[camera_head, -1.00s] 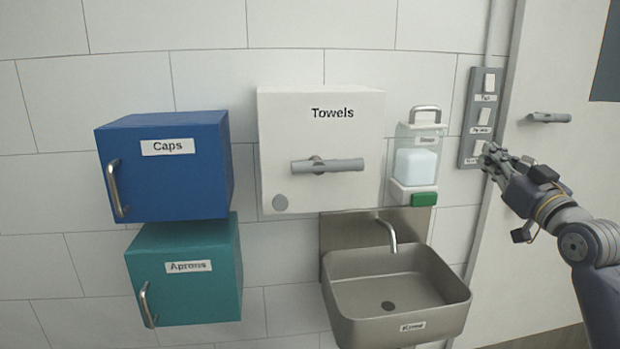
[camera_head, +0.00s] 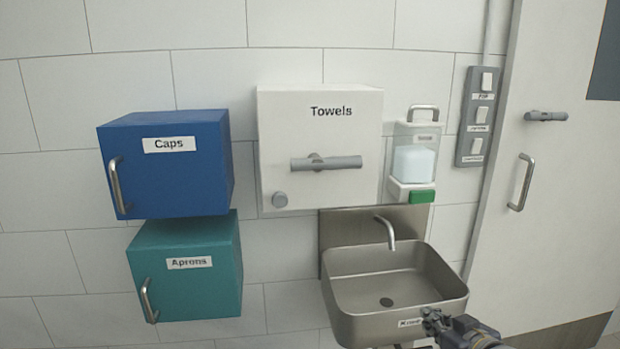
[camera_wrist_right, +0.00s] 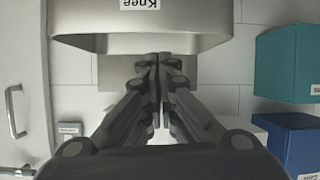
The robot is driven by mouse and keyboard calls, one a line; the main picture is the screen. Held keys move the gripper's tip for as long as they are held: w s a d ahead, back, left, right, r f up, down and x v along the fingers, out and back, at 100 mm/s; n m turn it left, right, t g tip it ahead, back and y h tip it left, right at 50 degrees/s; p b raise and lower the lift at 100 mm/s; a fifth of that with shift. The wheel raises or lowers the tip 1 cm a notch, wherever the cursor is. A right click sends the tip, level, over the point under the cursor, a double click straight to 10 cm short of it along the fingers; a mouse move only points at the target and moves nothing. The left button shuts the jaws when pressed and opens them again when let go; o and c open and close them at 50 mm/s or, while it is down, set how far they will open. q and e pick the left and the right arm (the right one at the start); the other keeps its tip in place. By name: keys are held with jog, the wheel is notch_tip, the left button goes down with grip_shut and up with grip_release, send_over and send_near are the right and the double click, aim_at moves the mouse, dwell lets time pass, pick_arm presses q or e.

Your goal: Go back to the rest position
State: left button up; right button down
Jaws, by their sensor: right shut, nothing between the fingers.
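My right gripper (camera_head: 432,318) is low at the bottom right of the head view, in front of the sink's lower right front edge. In the right wrist view its fingers (camera_wrist_right: 159,62) are together and hold nothing. The sink (camera_head: 345,310) has a "Knee" label that the gripper partly overlaps in the head view; whether they touch I cannot tell. The switch panel (camera_head: 468,137) on the wall is clear of the gripper. My left gripper is not in view.
A blue Caps box (camera_head: 170,180), a teal Aprons box (camera_head: 190,292), a white Towels box (camera_head: 320,125) and a soap dispenser (camera_head: 414,160) are on the tiled wall. A white door (camera_head: 560,220) with handles is at the right. Space before the wall boxes looks free.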

jog(key=s+a+f+g+h, duration=0.1)
jog(key=s+a+f+g, duration=0.1)
jog(key=s+f, duration=0.5)
jog(key=s+a+f+g, duration=0.2)
jog(key=s+f+g, duration=0.1)
jog(key=s+f, duration=0.4)
jog(key=s+f+m+g+h, duration=0.1)
jog(key=s+f+g, duration=0.15)
jog(key=s, duration=0.75)
jog(key=s+f+g, duration=0.2)
jog(key=s+f, duration=0.1)
jog(key=s, duration=0.6)
notch_tip(320, 180, down, 27)
jog(key=s+g, duration=0.1)
jog(key=s, duration=0.1)
jog(key=s+d+f+g, duration=0.1)
jog(key=s+d+f, duration=0.1)
jog(key=s+f, duration=1.3)
jog(key=shift+s+d, duration=0.15)
jog(key=shift+s, duration=0.65)
